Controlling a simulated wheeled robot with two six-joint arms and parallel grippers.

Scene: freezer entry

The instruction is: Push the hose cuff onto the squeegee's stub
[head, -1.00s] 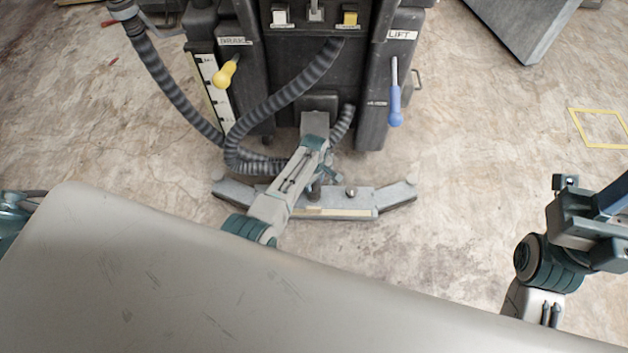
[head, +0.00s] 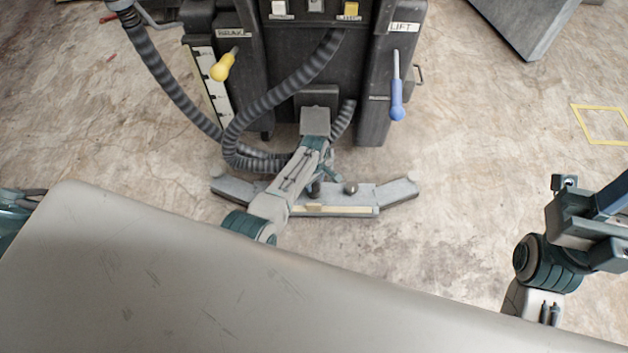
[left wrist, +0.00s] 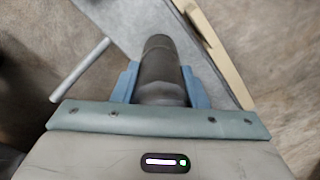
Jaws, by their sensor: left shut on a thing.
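The squeegee (head: 393,192) is a grey angled bar on the floor in front of the dark machine; its plate also shows in the left wrist view (left wrist: 116,22). My left gripper (head: 322,178) is low over the squeegee's middle. In the left wrist view its blue fingers (left wrist: 162,85) are shut on the dark, round hose cuff (left wrist: 160,65), which points toward the squeegee plate. The stub cannot be told apart; whether the cuff touches it is hidden. My right arm is at the right edge of the head view, its jaws not clear.
The ribbed grey hose (head: 290,95) loops down the front of the machine (head: 290,65). A yellow-knobbed lever (head: 222,71) and a blue-handled lever (head: 397,100) stick out there. A yellow floor outline (head: 603,124) lies at the right. Floor between is clear.

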